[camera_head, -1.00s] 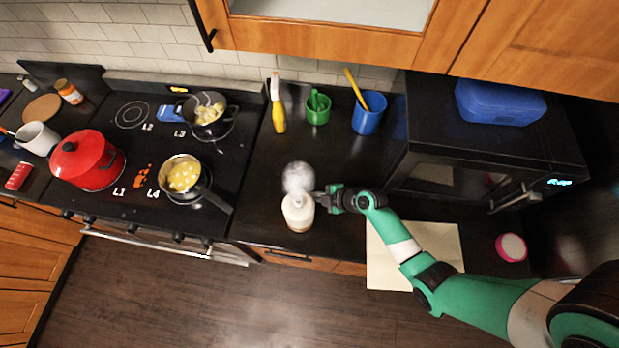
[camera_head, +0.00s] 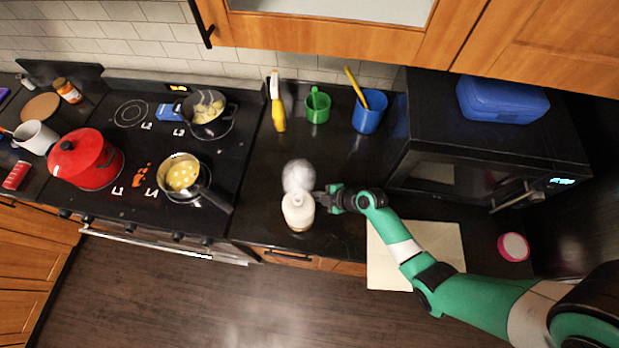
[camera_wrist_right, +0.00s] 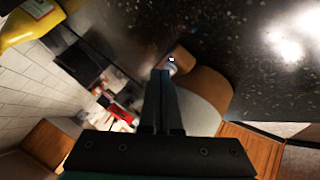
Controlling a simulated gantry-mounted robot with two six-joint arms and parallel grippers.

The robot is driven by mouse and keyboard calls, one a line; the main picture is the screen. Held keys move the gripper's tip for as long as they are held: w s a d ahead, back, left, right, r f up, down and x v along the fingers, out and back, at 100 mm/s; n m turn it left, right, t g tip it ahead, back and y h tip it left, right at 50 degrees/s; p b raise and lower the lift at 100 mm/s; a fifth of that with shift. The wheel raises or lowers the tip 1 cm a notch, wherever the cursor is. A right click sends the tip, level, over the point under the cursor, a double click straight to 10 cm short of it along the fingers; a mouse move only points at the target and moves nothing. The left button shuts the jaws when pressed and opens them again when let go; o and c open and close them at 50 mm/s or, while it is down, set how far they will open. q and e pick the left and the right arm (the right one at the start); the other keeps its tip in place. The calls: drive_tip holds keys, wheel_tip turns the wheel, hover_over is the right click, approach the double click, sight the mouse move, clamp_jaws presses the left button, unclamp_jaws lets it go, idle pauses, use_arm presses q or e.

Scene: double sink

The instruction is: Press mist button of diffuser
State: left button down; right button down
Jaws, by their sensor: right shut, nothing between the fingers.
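The diffuser (camera_head: 298,214), a white rounded body with a brown base, stands on the dark counter right of the stove. A white puff of mist (camera_head: 298,176) shows above it. My right gripper (camera_head: 323,198) is shut and empty, its tips close against the diffuser's right side. In the right wrist view the shut fingers (camera_wrist_right: 162,76) point at the diffuser's brown and white side (camera_wrist_right: 210,88). A small dark and light mark, perhaps the button (camera_wrist_right: 171,60), shows just beyond the fingertips. I cannot tell whether the tips touch it. My left gripper is not in view.
A yellow bottle (camera_head: 278,112), green cup (camera_head: 318,110) and blue cup (camera_head: 369,113) stand behind the diffuser. A saucepan (camera_head: 181,178) and red pot (camera_head: 86,160) sit on the stove at left. A microwave (camera_head: 480,150) stands at right, beyond a pale board (camera_head: 385,265).

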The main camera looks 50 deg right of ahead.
drive_tip(key=shift+r+p, duration=0.6)
drive_tip(key=shift+r, duration=0.15)
drive_tip(key=shift+r, duration=0.1)
wheel_tip(320, 180, up, 6)
drive_tip(key=p, duration=0.5)
